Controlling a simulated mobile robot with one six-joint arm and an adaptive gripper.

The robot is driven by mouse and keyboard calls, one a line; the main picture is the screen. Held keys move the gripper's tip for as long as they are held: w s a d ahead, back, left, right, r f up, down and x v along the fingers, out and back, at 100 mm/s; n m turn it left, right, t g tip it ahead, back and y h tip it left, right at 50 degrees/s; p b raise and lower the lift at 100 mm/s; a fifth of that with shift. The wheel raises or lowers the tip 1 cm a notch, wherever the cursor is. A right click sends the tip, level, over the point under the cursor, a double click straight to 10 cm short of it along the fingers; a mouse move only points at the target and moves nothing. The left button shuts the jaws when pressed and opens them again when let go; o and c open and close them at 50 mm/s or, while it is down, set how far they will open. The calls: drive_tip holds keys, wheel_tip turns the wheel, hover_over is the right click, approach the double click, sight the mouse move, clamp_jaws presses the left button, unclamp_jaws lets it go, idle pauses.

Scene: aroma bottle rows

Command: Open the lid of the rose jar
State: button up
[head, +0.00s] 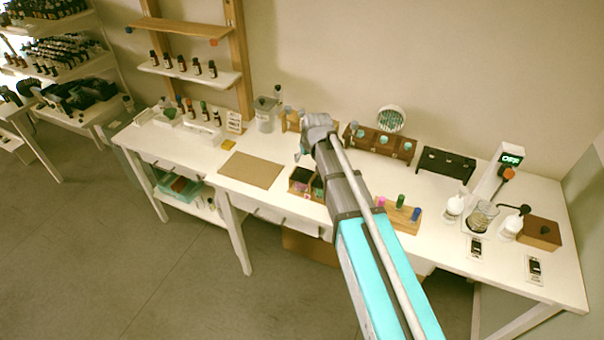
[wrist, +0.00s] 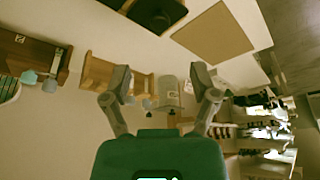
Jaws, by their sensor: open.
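My gripper (head: 312,138) is over the back half of the white table, at the end of my outstretched arm. In the wrist view its two fingers (wrist: 161,80) are spread wide with nothing held between them. A grey jar (head: 264,122) stands at the back, left of my gripper. A jar with a pale label (wrist: 168,88) shows beyond and between the fingers in the wrist view, apart from them. I cannot read its label or tell whether it is the rose jar. My arm hides part of the table.
A small wooden stand (head: 289,124) is beside my gripper. A brown rack (head: 377,141) with pale-blue pieces and a black rack (head: 447,163) stand to the right. A brown mat (head: 250,170) lies left. An open dark box (head: 303,184) and a wooden block with coloured vials (head: 400,215) are in front.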

sight(302, 171)
drive_tip(key=shift+b+x, duration=4.55)
drive_tip(key=shift+x, duration=0.7)
clamp_jaws()
